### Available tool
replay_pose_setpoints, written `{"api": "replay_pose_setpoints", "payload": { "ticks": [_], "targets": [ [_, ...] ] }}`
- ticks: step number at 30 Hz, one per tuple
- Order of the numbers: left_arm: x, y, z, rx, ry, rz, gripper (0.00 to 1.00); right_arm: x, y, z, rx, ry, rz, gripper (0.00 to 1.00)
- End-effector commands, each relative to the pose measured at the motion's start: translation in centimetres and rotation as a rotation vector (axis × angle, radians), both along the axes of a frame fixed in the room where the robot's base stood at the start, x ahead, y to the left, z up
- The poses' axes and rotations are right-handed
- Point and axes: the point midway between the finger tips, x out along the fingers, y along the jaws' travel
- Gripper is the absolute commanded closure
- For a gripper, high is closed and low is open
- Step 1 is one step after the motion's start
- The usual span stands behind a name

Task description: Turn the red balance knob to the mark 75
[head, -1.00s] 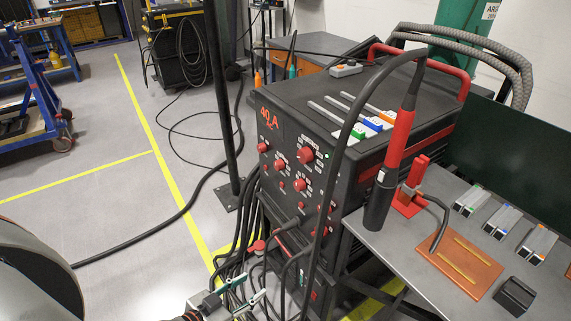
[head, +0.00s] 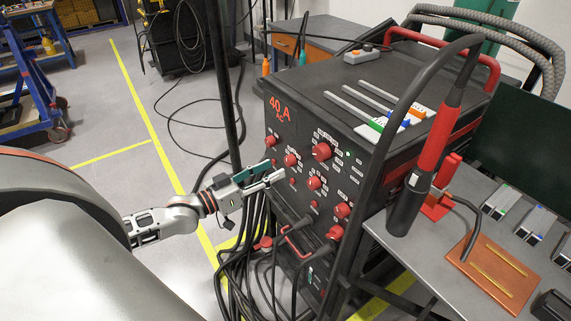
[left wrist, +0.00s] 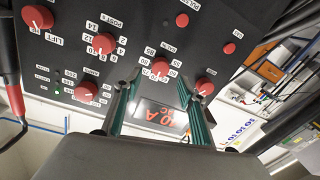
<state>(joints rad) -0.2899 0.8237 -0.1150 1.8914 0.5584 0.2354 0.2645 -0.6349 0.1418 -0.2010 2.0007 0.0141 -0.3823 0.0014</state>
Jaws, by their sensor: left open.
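The red balance knob (head: 291,160) is on the black front panel of the welding machine, below the red "40 A" display. In the left wrist view the same knob (left wrist: 160,68) has white scale numbers around it, 75 among them. Its pointer setting is too small to read surely. My left gripper (head: 275,173) is in front of the panel, pointing at it, just below the knob in the head view. In the left wrist view its two green-lined fingers (left wrist: 158,88) are spread apart with nothing between them. The knob shows just beyond the gap. My right gripper is out of view.
Other red knobs surround it: one (head: 270,141) to its upper left, a larger one (head: 321,151) to its right, another (head: 315,183) lower right. Cables hang below the panel. A dark post (head: 223,90) stands left of the machine. A torch (head: 420,160) is at the right.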

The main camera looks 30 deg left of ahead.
Motion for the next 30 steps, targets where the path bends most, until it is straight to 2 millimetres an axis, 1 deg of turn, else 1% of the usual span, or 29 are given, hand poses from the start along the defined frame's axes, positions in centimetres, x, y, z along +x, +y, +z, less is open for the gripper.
{"api": "replay_pose_setpoints", "payload": {
  "ticks": [1, 6, 12, 17, 24, 25, 26, 27, 29, 30],
  "targets": [
    [0.8, -0.2, 0.0, 0.000, -0.003, 0.001, 0.59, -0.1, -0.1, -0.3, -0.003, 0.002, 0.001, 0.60],
    [2.8, -1.0, 0.0, 0.001, -0.001, 0.000, 0.59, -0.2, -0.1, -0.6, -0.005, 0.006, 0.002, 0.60],
    [4.5, -1.6, -0.1, 0.001, 0.000, 0.001, 0.59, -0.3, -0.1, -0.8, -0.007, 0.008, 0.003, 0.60],
    [5.0, -1.8, -0.1, 0.000, 0.001, 0.000, 0.59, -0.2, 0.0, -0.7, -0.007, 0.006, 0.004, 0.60],
    [5.0, -1.8, -0.1, 0.001, 0.001, 0.000, 0.59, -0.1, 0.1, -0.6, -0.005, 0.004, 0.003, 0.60],
    [5.0, -1.8, -0.1, 0.001, 0.001, 0.000, 0.62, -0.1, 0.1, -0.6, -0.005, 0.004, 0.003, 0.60],
    [5.0, -1.8, -0.1, 0.001, 0.001, 0.000, 0.70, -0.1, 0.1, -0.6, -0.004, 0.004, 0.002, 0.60],
    [5.0, -1.8, -0.1, 0.001, 0.001, 0.000, 0.80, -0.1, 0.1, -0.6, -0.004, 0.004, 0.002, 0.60],
    [5.0, -1.8, -0.1, 0.001, 0.001, 0.000, 0.96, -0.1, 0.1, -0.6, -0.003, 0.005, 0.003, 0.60],
    [5.0, -1.8, -0.1, 0.001, 0.001, 0.000, 0.98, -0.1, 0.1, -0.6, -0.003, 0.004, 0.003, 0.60]
  ]
}}
